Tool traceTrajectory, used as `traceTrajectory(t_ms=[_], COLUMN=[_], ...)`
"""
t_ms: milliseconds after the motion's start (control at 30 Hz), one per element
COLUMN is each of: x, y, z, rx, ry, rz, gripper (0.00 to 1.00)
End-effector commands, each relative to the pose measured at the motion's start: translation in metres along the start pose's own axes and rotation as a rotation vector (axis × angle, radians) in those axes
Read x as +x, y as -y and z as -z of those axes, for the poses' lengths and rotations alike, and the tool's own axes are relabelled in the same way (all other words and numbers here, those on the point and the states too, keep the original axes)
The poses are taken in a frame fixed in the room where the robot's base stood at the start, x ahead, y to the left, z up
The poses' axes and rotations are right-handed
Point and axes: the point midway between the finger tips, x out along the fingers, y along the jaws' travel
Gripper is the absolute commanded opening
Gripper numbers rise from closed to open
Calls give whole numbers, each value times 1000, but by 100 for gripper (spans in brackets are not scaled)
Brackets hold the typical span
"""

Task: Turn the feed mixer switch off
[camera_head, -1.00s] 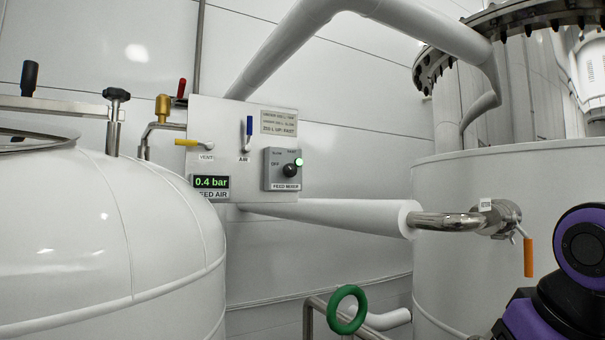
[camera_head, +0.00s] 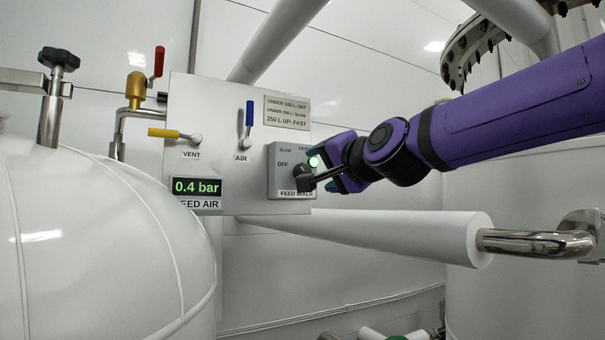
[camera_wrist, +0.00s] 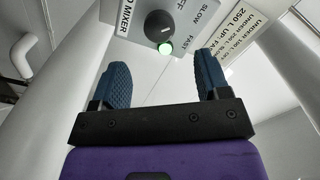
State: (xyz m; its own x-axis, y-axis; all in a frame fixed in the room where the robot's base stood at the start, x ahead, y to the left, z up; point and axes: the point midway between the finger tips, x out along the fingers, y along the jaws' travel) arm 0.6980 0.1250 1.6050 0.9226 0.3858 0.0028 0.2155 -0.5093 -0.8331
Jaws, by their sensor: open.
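The feed mixer switch is a black rotary knob (camera_head: 302,177) on a grey box (camera_head: 284,158) at the lower right of the panel. It is marked OFF, SLOW and FAST, and a green lamp (camera_head: 313,162) beside it is lit. In the wrist view the knob (camera_wrist: 158,27) lies beyond and between my fingertips, with the lit lamp (camera_wrist: 165,48) nearer. I cannot tell for sure which mark the knob points to. My gripper (camera_head: 326,168) is open in front of the box, coming from the right. Its two blue fingers (camera_wrist: 160,64) are apart with nothing between them.
The panel (camera_head: 217,107) also carries a yellow vent lever (camera_head: 168,133), a blue air lever (camera_head: 249,115) and a 0.4 bar display (camera_head: 197,187). A white tank (camera_head: 110,240) stands at left. A thick white pipe (camera_head: 380,230) runs below my gripper.

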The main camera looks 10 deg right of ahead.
Motion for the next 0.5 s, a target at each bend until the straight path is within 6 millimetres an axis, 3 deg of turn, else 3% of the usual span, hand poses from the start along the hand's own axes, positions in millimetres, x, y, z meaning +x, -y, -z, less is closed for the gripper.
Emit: traceTrajectory(t_ms=[300,500], x=[54,76], y=[0,0], z=[-2,-1], rx=[-3,-3], ry=[4,3], rz=[-1,-1], gripper=[69,69])
